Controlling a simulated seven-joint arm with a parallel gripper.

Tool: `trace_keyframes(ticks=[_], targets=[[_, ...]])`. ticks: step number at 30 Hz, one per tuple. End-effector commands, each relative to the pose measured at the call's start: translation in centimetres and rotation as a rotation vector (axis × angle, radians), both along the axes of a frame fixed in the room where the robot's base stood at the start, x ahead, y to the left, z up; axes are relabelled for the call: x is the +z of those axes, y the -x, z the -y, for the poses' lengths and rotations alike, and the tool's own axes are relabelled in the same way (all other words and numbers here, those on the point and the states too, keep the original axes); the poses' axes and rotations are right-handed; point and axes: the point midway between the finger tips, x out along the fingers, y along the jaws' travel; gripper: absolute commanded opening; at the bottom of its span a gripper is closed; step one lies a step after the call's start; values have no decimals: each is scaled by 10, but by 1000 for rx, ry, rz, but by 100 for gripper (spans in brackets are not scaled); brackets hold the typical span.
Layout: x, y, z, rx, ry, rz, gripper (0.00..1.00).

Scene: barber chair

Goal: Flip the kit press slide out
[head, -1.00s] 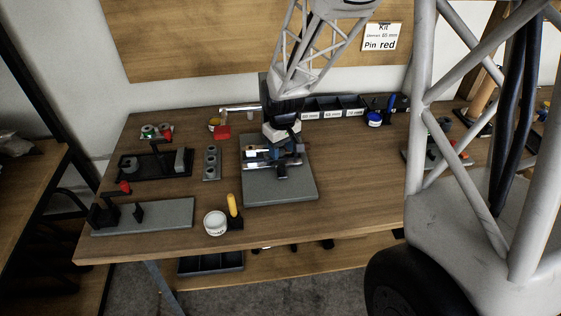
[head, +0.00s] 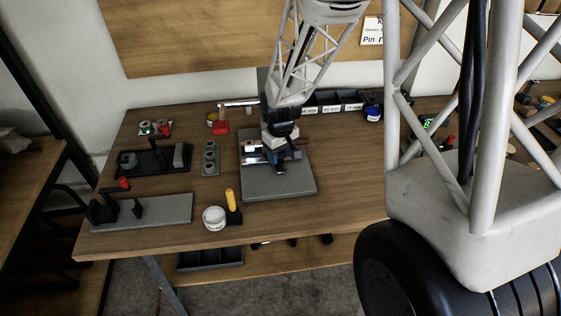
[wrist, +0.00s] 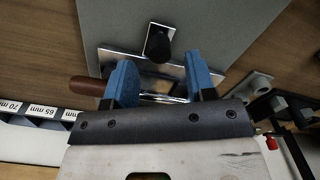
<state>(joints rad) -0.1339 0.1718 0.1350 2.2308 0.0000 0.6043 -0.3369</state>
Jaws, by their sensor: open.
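The kit press is a low metal and black device on a grey base plate (head: 290,185) on the bench; in the head view my gripper covers much of it. Its bright metal slide plate (wrist: 110,60) shows in the wrist view, with a black knob (wrist: 158,45) standing beyond my fingertips. A brown handle (wrist: 88,86) sticks out to the left past one finger. My gripper (wrist: 162,75) has its blue fingers apart, over the plate, with a shiny rod visible between them. It also shows in the head view (head: 279,160). Finger contact with the press cannot be told.
A white tub (head: 214,218) and yellow-handled tool (head: 230,200) stand in front. Labelled bins (head: 330,103) line the back.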

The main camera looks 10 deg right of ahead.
Motion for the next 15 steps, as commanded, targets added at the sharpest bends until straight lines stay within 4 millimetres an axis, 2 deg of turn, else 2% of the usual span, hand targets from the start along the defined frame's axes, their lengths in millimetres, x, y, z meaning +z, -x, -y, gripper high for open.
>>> trace_keyframes(ticks=[6, 15], targets=[[-22, 0, 0, 0, 0, -1, 51], [-36, 0, 0, 0, 0, -1, 51]])
